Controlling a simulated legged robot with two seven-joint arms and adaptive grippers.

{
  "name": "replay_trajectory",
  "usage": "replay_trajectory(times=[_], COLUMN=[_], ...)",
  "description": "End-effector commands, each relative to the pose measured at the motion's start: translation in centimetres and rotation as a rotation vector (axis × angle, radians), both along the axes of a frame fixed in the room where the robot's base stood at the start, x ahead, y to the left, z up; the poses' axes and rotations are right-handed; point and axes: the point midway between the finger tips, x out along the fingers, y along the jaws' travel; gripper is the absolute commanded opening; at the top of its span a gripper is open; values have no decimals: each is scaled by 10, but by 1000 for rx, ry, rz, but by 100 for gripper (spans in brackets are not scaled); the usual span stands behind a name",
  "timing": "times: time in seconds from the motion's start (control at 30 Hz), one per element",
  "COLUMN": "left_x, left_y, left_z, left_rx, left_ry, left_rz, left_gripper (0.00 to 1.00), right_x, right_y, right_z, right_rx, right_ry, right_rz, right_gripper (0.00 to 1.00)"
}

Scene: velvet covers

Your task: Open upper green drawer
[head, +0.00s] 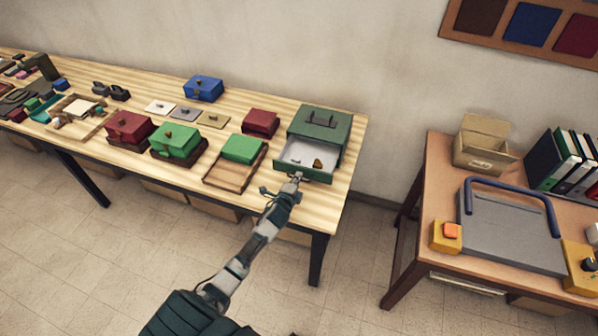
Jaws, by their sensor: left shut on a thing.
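The green drawer box (333,124) stands at the right end of the long wooden table, with a dark handle on its top. Its drawer (318,177) is pulled out toward me, showing a pale inside with a small brown item (318,163) and a small light item in it. I cannot tell whether a second drawer lies below. My left gripper (297,178) is at the drawer's front, shut on its handle, which the fingers mostly hide. My right gripper is not in view.
A green-lidded wooden tray (226,174) and a dark red box (261,122) stand left of the drawer box. More coloured boxes fill the table (345,140) further left. A brown desk (427,210) stands at the right, across a floor gap.

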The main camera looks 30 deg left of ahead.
Motion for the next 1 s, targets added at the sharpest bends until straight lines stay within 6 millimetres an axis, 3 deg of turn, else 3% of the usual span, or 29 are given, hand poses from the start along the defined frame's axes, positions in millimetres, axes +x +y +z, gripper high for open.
replay_trajectory(times=[0.33, 0.4, 0.73, 0.87, 1.0], left_x=[-2, -2, -4, -20, -49], left_y=[-2, -2, -2, -5, -12], left_z=[-2, -2, 1, 3, 9], left_rx=[-2, -2, -1, 0, 0], left_ry=[2, 3, -2, -1, 1], left_rz=[-1, -2, -1, -1, -2], left_gripper=[0, 20, 20, 20, 20], right_x=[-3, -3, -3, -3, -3], right_y=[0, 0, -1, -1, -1], right_z=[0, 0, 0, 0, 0], right_rx=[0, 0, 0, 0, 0], right_ry=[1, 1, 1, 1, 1], right_rz=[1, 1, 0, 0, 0], right_gripper=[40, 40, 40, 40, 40])
